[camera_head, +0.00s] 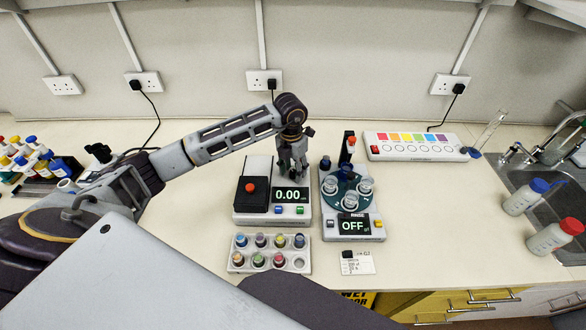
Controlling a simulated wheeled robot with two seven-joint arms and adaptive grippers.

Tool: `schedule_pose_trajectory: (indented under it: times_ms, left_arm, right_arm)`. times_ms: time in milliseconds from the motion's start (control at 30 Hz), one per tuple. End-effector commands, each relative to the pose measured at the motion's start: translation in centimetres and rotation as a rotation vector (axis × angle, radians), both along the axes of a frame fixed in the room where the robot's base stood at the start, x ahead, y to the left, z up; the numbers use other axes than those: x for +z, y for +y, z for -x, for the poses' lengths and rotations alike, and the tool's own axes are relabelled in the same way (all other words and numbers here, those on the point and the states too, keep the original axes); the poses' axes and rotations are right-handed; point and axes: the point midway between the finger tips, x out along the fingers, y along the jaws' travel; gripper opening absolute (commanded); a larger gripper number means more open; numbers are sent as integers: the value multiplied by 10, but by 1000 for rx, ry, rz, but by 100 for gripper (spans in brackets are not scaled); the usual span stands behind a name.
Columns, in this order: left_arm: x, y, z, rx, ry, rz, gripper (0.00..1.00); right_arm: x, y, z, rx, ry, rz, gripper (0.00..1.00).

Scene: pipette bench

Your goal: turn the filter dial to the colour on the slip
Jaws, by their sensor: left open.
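My left gripper (292,172) points down over the right rear of a white instrument (243,217) whose display reads 0.00. Its fingers are apart, with nothing visible between them. The gripper hides that part of the instrument, and I cannot clearly make out a filter dial there. The instrument has a black lid (252,203) with a red knob. My right gripper is out of view.
A rinse unit (331,230) reading OFF stands right of the instrument. A rack (238,258) of coloured caps sits in front. A long white box (457,156) with colour patches lies behind. Two bottles (525,197) (556,237) stand by the sink (570,194). The bench right of the slip is clear.

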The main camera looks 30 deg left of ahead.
Motion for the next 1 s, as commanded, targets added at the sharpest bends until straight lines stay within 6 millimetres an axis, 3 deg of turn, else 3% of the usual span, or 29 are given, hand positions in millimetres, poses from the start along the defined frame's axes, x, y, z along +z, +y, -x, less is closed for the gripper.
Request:
schedule_pose_trajectory:
  times_ms: [333,700,1000]
  left_arm:
    - [-2,0,0,0,0,0,46]
    - [-2,0,0,0,0,0,0]
    - [-2,0,0,-20,-1,0,0]
  right_arm:
    - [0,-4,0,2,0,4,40]
    - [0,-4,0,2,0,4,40]
    - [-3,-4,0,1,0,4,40]
